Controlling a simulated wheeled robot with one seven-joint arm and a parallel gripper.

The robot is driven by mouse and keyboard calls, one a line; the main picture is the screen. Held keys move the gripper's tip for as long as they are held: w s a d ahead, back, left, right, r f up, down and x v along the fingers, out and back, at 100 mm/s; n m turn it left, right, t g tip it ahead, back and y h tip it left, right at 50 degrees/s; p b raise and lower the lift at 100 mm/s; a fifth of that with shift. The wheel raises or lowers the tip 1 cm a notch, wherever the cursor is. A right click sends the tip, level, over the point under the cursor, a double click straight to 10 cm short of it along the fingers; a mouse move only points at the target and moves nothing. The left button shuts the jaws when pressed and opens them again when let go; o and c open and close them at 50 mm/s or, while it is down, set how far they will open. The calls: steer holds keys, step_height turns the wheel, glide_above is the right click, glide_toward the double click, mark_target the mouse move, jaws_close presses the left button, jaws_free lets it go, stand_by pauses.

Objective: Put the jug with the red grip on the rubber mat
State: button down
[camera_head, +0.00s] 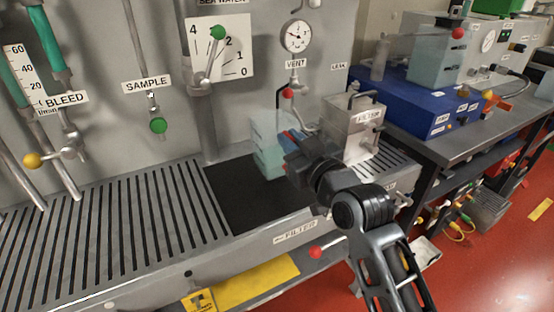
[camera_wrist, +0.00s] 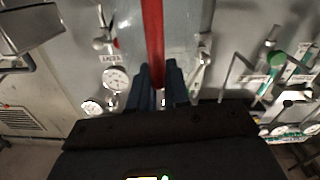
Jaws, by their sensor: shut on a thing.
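The jug (camera_head: 266,150) is a clear, pale blue vessel with a red grip, which shows as a red bar (camera_wrist: 154,40) in the wrist view. My gripper (camera_head: 291,141) is shut on the red grip, with its fingers (camera_wrist: 160,85) on either side of the bar. The jug looks upright over the back right part of the black rubber mat (camera_head: 238,205). I cannot tell whether its base touches the mat. My gripper and arm hide part of the jug and the mat's right side.
A metal filter box (camera_head: 352,128) stands close to the right of my gripper. A red-knobbed vent valve (camera_head: 288,93) is on the panel behind the jug. Slotted grating (camera_head: 110,235) lies left of the mat. The mat's front and left are bare.

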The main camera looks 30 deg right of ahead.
mark_target(273, 161)
steer(key=w+a+f, duration=0.2)
steer(key=w, duration=0.1)
steer(key=shift+a+f, duration=0.1)
steer(key=shift+a, duration=0.1)
steer(key=shift+f, duration=1.95)
steer(key=c, duration=1.1)
jaws_free()
steer(key=s+b, duration=0.1)
steer(key=s, duration=1.1)
steer(key=shift+a, duration=0.1)
steer(key=shift+s+f, duration=0.1)
